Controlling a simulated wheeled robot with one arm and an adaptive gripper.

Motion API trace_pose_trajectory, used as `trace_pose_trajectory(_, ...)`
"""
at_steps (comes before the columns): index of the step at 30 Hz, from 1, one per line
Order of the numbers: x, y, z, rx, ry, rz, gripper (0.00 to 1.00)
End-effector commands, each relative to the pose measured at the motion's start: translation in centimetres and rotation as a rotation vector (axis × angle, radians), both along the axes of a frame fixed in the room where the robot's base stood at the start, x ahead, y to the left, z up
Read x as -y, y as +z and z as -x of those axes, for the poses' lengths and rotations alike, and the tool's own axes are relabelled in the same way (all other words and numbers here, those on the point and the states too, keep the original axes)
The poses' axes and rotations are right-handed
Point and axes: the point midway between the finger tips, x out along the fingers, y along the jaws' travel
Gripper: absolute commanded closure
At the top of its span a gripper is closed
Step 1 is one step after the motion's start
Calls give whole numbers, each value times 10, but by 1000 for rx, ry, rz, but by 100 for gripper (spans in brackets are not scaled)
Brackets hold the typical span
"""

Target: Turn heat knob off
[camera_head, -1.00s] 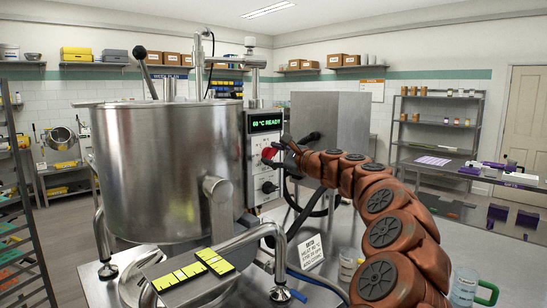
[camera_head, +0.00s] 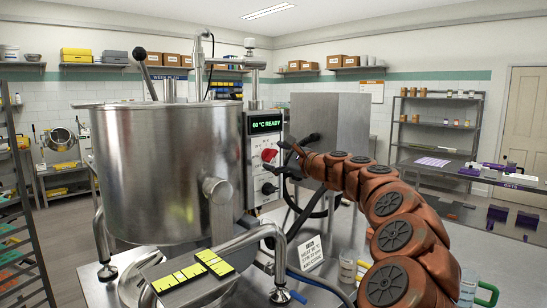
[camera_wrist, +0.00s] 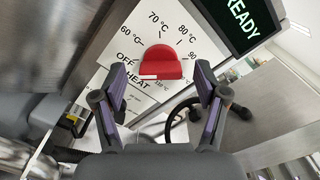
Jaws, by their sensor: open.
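The red heat knob (camera_head: 269,155) is on the control panel (camera_head: 256,180) at the right side of the steel kettle. In the wrist view the knob (camera_wrist: 162,62) sits on a white dial plate marked OFF, HEAT and several temperatures from 60 °C up. I cannot tell which mark it points to. My gripper (camera_wrist: 160,76) is open, with one finger on each side of the knob and a visible gap at both. In the head view my gripper (camera_head: 284,164) is at the panel, just right of and slightly below the knob.
The display (camera_head: 266,124) above the knob reads 60 °C READY. Dark knobs or fittings sit below it on the panel. The kettle (camera_head: 170,170) with its spout fills the left. A small sign (camera_head: 311,252) and a jug stand on the table nearby.

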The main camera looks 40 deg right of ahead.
Motion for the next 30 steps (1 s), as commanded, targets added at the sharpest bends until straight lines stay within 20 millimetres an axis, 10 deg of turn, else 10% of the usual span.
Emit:
trace_pose_trajectory(15, -1, 2, 89, 4, -3, 2, 27)
trace_pose_trajectory(30, -3, 0, 107, 0, 1, 2, 27)
